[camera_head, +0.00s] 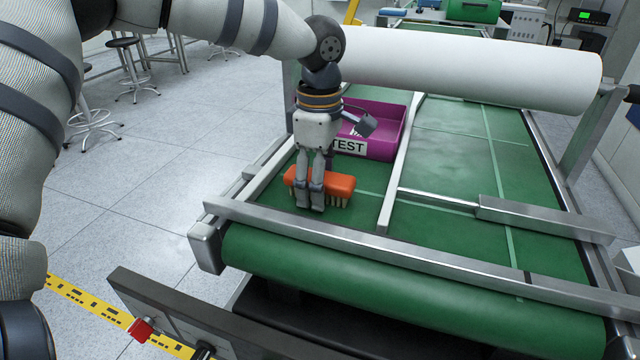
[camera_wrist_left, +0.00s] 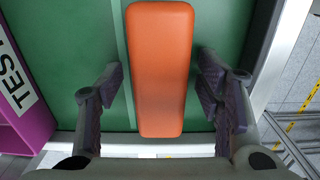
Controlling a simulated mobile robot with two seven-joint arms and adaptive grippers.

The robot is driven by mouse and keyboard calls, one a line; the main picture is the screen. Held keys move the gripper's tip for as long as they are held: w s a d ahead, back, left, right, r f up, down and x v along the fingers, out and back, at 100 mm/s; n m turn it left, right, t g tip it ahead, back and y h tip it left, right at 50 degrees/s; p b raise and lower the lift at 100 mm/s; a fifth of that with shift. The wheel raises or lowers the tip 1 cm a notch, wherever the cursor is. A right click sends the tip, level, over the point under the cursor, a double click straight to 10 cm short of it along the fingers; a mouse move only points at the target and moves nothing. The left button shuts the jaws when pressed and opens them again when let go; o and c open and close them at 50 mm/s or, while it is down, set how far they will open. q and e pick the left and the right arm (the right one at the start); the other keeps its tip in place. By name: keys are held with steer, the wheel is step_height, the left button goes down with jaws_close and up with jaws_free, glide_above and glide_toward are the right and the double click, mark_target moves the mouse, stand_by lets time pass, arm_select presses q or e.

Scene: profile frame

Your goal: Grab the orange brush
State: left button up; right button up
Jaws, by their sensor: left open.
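The orange brush (camera_head: 338,184) lies on the green conveyor belt, orange back up and pale bristles down, near the belt's front left corner. My left gripper (camera_head: 310,203) is right at the brush and hides part of it in the head view. In the left wrist view the brush (camera_wrist_left: 161,68) lies lengthwise between the two fingers of my left gripper (camera_wrist_left: 165,100). The fingers are spread, with a gap to the brush on each side. My right gripper is not in view.
A purple bin (camera_head: 385,143) labelled TEST stands on the belt just behind the brush. A metal divider (camera_head: 401,165) runs to its right, and a metal rail (camera_head: 400,252) crosses in front. A large white roll (camera_head: 470,68) spans the belt behind.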

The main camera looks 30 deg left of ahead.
arm_select(q)
steer(key=shift+r, duration=0.1)
steer(key=c, duration=1.3)
steer(key=shift+r, duration=0.1)
steer(key=r, duration=0.4)
steer(key=shift+s+d+r, duration=0.25)
steer(key=shift+s, duration=0.15)
steer(key=s+d+r, duration=0.2)
steer(key=s, duration=0.1)
steer(key=s+d+r+p, duration=0.1)
steer(key=s+d+r, duration=0.1)
steer(key=s+r, duration=0.1)
steer(key=s+d+r+p, duration=0.1)
steer(key=s+d+r, duration=0.1)
steer(key=s, duration=0.3)
steer(key=shift+s+d+r, duration=0.1)
steer(key=shift+d+r, duration=0.3)
steer(key=shift+r, duration=0.25)
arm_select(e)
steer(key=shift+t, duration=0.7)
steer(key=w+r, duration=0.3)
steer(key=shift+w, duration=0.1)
